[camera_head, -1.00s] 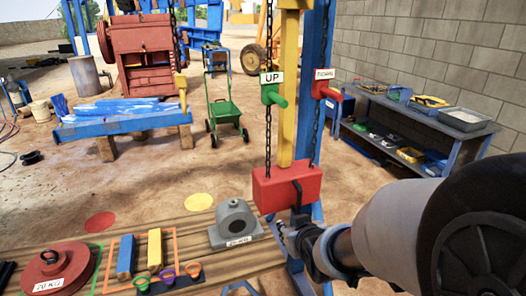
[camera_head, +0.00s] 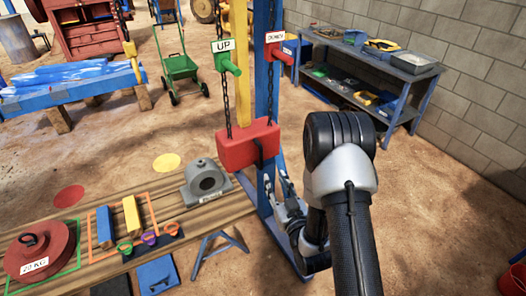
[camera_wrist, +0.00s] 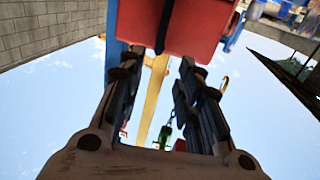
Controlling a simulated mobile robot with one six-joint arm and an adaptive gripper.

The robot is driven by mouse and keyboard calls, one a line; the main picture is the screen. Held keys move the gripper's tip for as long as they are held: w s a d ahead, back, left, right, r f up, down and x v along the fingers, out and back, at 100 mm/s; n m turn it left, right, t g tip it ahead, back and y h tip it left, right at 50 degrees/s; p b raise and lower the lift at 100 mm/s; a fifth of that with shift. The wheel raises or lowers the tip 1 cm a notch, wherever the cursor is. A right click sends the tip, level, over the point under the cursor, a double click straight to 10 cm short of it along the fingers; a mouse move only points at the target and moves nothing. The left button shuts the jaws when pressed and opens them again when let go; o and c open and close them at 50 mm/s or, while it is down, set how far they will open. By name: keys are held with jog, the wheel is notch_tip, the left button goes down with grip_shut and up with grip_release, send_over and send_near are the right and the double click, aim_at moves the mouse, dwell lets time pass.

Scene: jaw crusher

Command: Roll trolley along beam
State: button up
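A red hoist block (camera_head: 248,146) hangs from two dark chains in front of a yellow post (camera_head: 241,70). A dark hook or strap (camera_head: 258,150) is on its face. My gripper (camera_head: 276,192) is just below and right of the block. In the wrist view, my gripper (camera_wrist: 158,62) has its fingers apart. The red block (camera_wrist: 180,25) is beyond the fingertips, and contact cannot be told. A yellow bar (camera_wrist: 153,98) shows between the fingers.
A wooden bench (camera_head: 130,195) at lower left bears a 20 KG weight (camera_head: 40,250), a grey housing (camera_head: 206,181) and small blocks. A blue shelf (camera_head: 372,85) stands by the wall. A blue post (camera_head: 266,90) is close to my arm. Open sand lies at right.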

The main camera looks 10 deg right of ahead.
aim_at(262, 154)
jog(key=w, duration=0.5)
jog(key=w+a, duration=0.1)
jog(key=w, duration=0.9)
jog(key=shift+w+a, duration=0.15)
jog(key=shift+a, duration=0.25)
grip_shut()
